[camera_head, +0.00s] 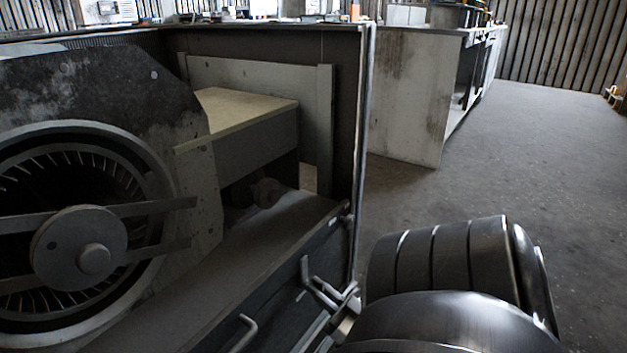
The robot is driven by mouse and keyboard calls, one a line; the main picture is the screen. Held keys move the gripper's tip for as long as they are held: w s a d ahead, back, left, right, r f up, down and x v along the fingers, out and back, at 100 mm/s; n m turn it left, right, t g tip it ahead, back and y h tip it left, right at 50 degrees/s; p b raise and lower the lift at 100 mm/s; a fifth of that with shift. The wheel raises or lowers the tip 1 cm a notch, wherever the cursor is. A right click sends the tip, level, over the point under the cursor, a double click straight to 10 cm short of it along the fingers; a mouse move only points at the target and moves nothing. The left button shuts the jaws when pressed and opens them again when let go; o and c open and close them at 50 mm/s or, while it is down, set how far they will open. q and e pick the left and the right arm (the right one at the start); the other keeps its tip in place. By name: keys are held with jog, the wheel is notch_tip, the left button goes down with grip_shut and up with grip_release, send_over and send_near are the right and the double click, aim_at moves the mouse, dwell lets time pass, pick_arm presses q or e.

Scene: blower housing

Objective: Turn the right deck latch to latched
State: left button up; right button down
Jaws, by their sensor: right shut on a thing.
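The right deck latch (304,268) is a small metal lever on the dark front edge of the blower housing (345,120), near its right corner. My right gripper (326,294) has come in from the lower right and its fingers are shut at the latch. The fingers hide part of the latch, so its exact angle is hard to tell. A second bent metal handle (246,330) sits further left on the same front edge, apart from the gripper. My left gripper is not in view.
Inside the housing are a round blower wheel (93,258) with a central motor hub and a pale box-shaped duct (250,125). The housing's right wall stands close to my right gripper. A worn cabinet (405,95) stands behind. The floor (540,160) at right is clear.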

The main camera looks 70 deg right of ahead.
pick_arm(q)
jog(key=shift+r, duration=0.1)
pick_arm(e)
jog(key=shift+n, duration=0.3)
jog(key=c, duration=1.5)
grip_release()
